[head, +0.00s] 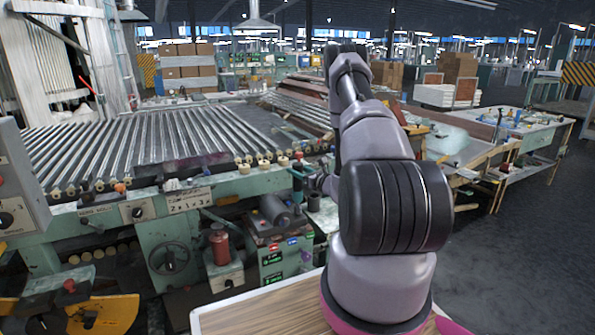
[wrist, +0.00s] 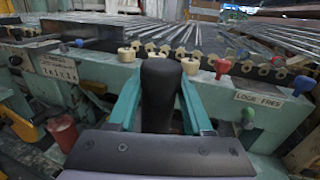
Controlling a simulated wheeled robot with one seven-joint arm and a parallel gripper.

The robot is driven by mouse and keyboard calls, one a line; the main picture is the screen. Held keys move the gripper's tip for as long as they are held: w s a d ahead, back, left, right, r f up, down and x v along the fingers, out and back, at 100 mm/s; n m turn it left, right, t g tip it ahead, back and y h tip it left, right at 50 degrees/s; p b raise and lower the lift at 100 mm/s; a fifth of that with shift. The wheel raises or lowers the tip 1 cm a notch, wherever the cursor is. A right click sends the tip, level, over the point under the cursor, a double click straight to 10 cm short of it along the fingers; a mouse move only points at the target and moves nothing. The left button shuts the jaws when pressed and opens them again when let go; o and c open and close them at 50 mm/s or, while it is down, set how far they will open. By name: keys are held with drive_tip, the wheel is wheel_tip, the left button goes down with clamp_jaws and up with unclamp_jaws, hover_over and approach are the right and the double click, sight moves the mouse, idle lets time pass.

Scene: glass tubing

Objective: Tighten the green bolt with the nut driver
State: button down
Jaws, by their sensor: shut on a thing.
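My gripper (wrist: 161,75) shows in the wrist view with a teal finger on each side of a thick dark handle (wrist: 160,97). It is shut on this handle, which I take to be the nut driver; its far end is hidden. A green bolt-like knob (wrist: 248,114) is on the pale green machine front, right of my gripper and apart from it. In the head view my gripper is small beside the machine edge and partly hidden by my arm, and I cannot pick out the green bolt there clearly.
A red knob (wrist: 222,67) and a blue knob (wrist: 303,85) sit near the green one. The machine's roller bed (head: 140,145) spreads behind, with cream end pieces along its edge. A red canister (head: 220,246) stands lower left. Open floor (head: 510,260) is at right.

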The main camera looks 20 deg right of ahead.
drive_tip(key=shift+f, duration=0.7)
idle(1.4)
